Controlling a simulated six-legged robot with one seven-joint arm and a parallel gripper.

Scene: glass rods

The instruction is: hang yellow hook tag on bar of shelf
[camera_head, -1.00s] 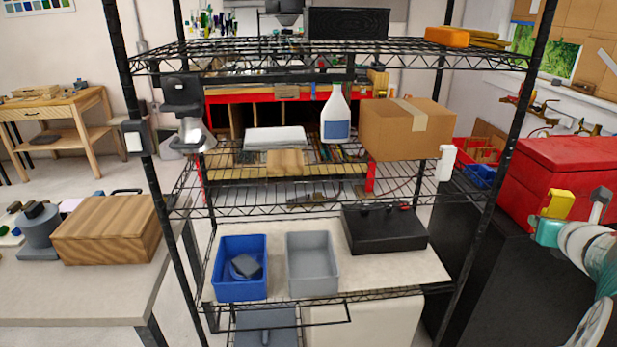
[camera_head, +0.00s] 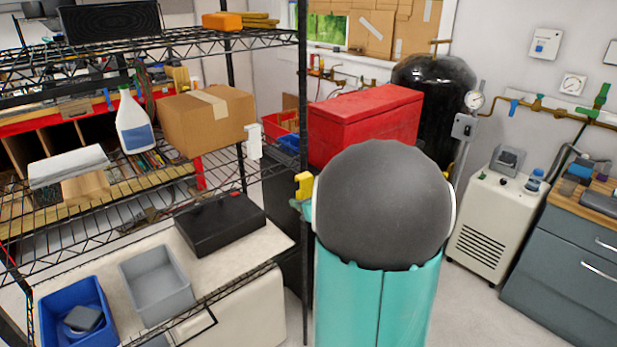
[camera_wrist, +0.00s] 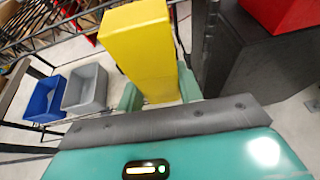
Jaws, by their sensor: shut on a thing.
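The yellow hook tag (camera_head: 304,185) is a blocky yellow piece, small beside my arm in the head view. It fills the upper middle of the wrist view (camera_wrist: 143,45). My gripper (camera_wrist: 158,92) is shut on it, with teal fingers at its lower sides. My arm hides most of the gripper in the head view. Its hook shape cannot be made out. The black wire shelf (camera_head: 180,44) stands to the left. A thin dark bar (camera_head: 196,329) shows at its low front edge.
A blue bin (camera_head: 75,310), a grey bin (camera_head: 157,285) and a black box (camera_head: 220,222) sit on the lower shelf. A red chest (camera_head: 365,120) stands behind my arm. Floor shows at right.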

